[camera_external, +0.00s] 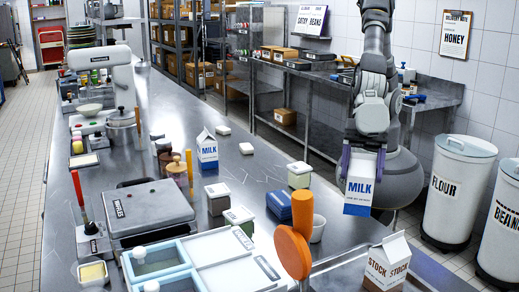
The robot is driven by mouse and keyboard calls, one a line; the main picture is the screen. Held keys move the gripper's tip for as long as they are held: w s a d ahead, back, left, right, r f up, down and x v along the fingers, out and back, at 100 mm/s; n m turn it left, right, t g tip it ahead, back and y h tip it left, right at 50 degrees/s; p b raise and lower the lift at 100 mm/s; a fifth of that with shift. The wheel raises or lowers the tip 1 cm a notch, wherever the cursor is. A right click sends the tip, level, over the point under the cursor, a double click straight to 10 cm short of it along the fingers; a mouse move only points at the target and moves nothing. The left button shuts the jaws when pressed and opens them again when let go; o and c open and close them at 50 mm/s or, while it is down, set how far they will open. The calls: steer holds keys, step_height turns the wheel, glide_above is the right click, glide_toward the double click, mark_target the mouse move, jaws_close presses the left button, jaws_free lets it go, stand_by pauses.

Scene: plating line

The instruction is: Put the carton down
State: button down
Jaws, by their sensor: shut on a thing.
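A white and blue milk carton (359,192) with MILK on its front hangs upright in my gripper (361,160). The two purple fingers sit on either side of its upper part. The carton is in the right half of the view, by the right edge of the steel counter (245,172). I cannot tell whether its base touches anything. A second milk carton (207,153) stands upright on the counter at the middle. A stock carton (386,266) stands at the front right.
A blue container (279,206), a white cup (317,229) and an orange-handled tool (293,252) are left of the held carton. A griddle press (147,208) and small tubs crowd the counter. Flour (451,200) and beans (505,225) bins stand right. Bare steel shows around the counter's middle.

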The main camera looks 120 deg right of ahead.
mark_target(359, 197)
steer(key=f, duration=0.5)
steer(key=shift+w+a, duration=0.2)
steer(key=shift+a, duration=0.05)
steer(key=w+a+f+b, duration=0.3)
steer(key=w+a+f, duration=0.2)
steer(key=w+a, duration=0.4)
steer(key=w, duration=0.3)
steer(key=shift+w+a+f, duration=0.15)
steer(key=shift+a, duration=0.05)
steer(key=shift+c, duration=0.5)
jaws_free()
steer(key=p+v, duration=0.2)
steer(key=v, duration=1)
steer(key=shift+p, duration=0.4)
steer(key=shift+d, duration=0.1)
